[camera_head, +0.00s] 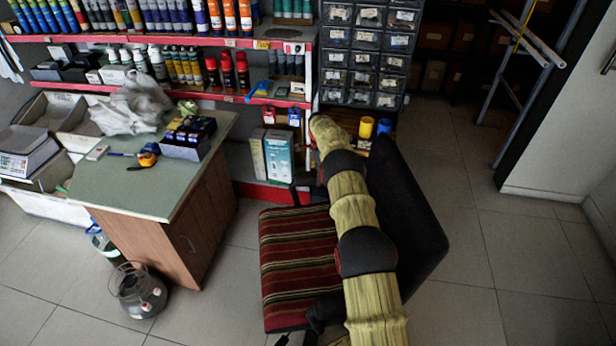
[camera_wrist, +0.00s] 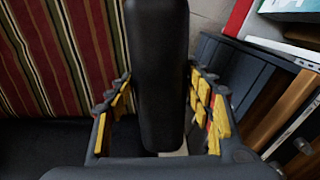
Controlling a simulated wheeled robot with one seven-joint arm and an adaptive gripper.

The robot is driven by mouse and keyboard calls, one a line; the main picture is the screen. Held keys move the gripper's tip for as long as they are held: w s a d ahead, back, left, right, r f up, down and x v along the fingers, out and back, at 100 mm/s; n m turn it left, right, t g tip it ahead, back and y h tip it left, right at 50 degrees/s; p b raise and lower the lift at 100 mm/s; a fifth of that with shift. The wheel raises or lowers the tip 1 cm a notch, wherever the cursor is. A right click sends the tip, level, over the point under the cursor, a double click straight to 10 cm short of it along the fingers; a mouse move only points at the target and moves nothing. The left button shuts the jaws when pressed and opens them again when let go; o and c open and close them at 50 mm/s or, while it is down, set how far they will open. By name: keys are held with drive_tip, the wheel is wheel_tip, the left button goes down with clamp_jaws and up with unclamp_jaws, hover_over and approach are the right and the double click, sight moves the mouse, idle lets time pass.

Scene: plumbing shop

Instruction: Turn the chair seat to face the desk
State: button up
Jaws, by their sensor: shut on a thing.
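The chair has a red, dark and tan striped seat (camera_head: 295,258) and a black backrest (camera_head: 418,215). In the head view the backrest stands on the right, so the seat opens to the left, towards the desk (camera_head: 125,185). A floor gap separates seat and desk. In the wrist view my gripper (camera_wrist: 160,90), with yellow pads, is around a black padded armrest (camera_wrist: 158,60) and shut on it. The striped seat (camera_wrist: 65,50) lies to the left of it. In the head view my arm covers part of the chair and I cannot make out the gripper.
Red-edged shelves (camera_head: 200,95) with bottles and a drawer cabinet (camera_head: 365,50) stand behind the chair. A round glass-and-dark vessel (camera_head: 138,292) sits on the floor beside the desk. Tiled floor (camera_head: 500,260) is clear on the right.

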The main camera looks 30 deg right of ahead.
drive_tip(key=s+d+m, duration=0.1)
drive_tip(key=d, duration=0.1)
drive_tip(key=s+d, duration=0.1)
drive_tip(key=s+d+m, duration=0.1)
drive_tip(key=s+d, duration=0.1)
drive_tip(key=shift+d+m+p, duration=0.3)
drive_tip(key=shift+p, duration=0.1)
drive_tip(key=shift+s+d+m, duration=0.6)
drive_tip(key=shift+s+d, duration=0.35)
drive_tip(key=shift+d, duration=0.05)
drive_tip(key=o, duration=1.7)
wheel_tip(320, 180, up, 12)
